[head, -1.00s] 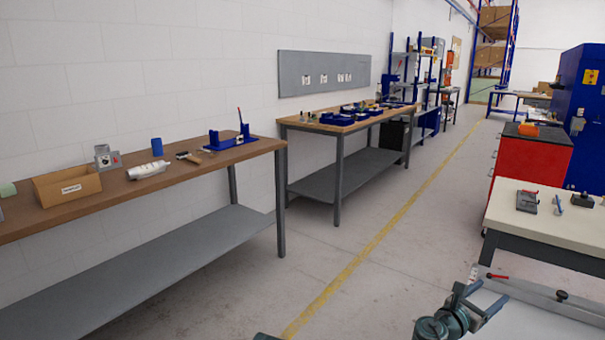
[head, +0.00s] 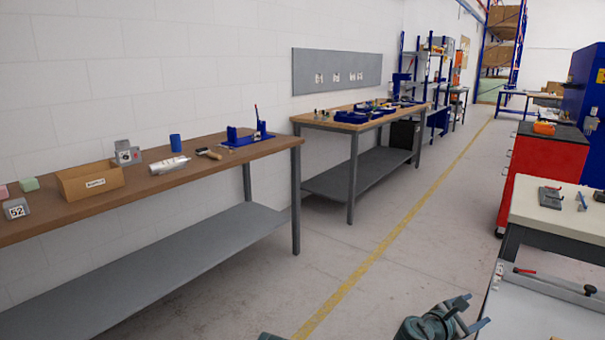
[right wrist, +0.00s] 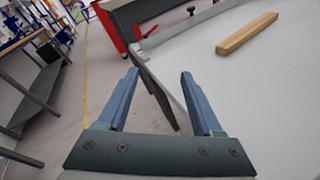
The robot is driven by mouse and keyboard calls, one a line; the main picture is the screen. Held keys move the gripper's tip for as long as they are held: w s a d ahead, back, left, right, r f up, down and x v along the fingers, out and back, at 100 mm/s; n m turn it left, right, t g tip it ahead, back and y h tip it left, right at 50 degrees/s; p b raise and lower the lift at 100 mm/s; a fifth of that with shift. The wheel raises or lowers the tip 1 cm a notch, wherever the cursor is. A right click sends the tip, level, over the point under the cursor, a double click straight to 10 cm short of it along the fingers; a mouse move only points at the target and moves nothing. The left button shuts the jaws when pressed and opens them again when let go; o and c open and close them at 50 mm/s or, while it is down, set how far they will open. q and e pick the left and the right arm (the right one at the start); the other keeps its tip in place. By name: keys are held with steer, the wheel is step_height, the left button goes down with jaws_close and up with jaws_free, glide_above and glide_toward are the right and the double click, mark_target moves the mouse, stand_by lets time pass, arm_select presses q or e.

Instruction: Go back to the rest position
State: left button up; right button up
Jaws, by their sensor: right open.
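My right gripper (head: 479,310) is at the bottom right of the head view, beside a light-topped surface with a grey edge. In the right wrist view its two blue fingers (right wrist: 160,73) are spread wide apart with nothing between them. My left gripper does not show; only a small dark sliver, too little to identify, is at the bottom edge of the head view.
A pale worktop (right wrist: 270,75) with a wooden bar (right wrist: 247,34) lies right of the fingers. A wooden bench (head: 135,196) holding a cardboard box (head: 92,182) runs along the left wall. A red cabinet (head: 540,172) stands right. The floor aisle (head: 400,235) is clear.

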steer(key=s+a+f+m+g+y+b, duration=0.25)
steer(key=a+f+m+y+b, duration=0.4)
steer(key=a+f, duration=1.2)
steer(key=s+a+f+m+g+y+b, duration=0.1)
steer(key=s+a+f+m+g+y, duration=0.2)
steer(key=a, duration=0.6)
steer(key=s+a+f+m+g+y+b, duration=0.1)
steer(key=s+a+f+m+g+y, duration=0.15)
steer(key=s+a+f+m, duration=0.5)
step_height(320, 180, up, 35)
steer(key=w+a+n+y+p, duration=0.1)
steer(key=a+n+p, duration=0.1)
steer(key=p, duration=3)
steer(key=shift+f+t, duration=0.2)
steer(key=shift+t, duration=0.2)
steer(key=shift+w+a, duration=0.1)
